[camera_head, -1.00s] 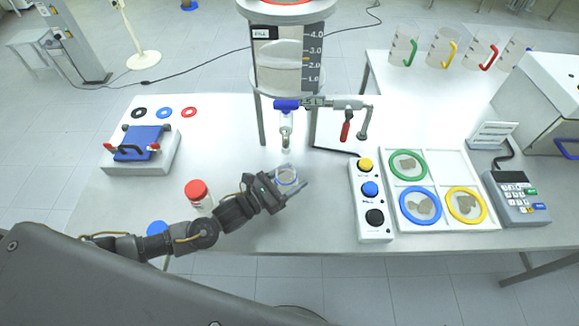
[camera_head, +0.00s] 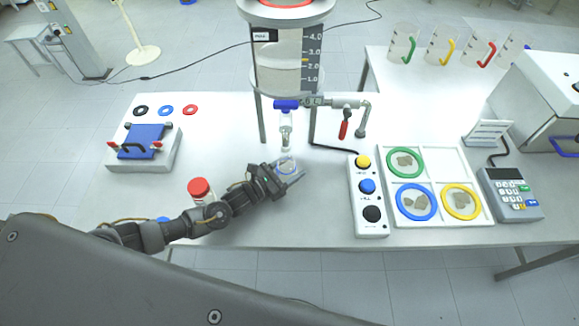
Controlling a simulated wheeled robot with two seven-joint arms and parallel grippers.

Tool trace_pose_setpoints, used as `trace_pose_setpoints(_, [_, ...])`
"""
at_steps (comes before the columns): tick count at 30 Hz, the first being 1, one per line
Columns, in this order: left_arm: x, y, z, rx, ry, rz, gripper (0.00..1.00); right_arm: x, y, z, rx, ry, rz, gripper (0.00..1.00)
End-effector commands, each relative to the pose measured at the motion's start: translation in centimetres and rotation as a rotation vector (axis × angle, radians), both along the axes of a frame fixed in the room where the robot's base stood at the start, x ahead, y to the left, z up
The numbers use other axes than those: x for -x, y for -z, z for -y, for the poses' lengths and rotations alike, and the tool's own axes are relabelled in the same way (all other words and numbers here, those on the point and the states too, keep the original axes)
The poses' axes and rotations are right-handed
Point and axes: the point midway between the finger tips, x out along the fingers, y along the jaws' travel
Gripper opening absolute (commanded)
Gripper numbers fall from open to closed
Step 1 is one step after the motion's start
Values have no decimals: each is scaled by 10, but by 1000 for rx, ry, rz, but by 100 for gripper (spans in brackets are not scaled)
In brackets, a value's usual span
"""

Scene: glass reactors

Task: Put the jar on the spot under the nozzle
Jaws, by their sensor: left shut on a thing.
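A clear jar with a bluish rim (camera_head: 287,165) stands on the table at the fingertips of my left gripper (camera_head: 285,176). The gripper is shut on it from the front left. The nozzle (camera_head: 286,130) hangs below the blue fitting under the glass reactor (camera_head: 285,62). The jar appears just below the nozzle in the picture. The spot on the table is hidden or too small to make out. My right gripper is not in view.
A red-lidded bottle (camera_head: 200,191) stands close behind my left forearm. A button box (camera_head: 369,196) and a white tray with coloured rings (camera_head: 425,225) are to the right. A red-handled lever (camera_head: 343,128) hangs right of the nozzle. A blue press (camera_head: 142,145) is at the left.

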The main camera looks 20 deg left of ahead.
Motion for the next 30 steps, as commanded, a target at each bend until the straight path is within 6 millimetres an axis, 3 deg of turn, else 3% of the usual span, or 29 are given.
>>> trace_pose_setpoints(7, [0, 5, 0, 0, 0, 0, 33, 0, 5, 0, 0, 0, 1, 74])
trace_pose_setpoints(8, [0, 3, 0, 0, 0, 0, 62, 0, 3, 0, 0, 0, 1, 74])
trace_pose_setpoints(12, [0, 3, 0, -1, 0, -1, 80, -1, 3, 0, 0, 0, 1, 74])
trace_pose_setpoints(23, [0, -4, 0, 0, 0, 0, 80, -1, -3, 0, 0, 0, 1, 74])
trace_pose_setpoints(30, [34, 5, -27, -4, 0, -3, 80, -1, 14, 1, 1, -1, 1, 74])
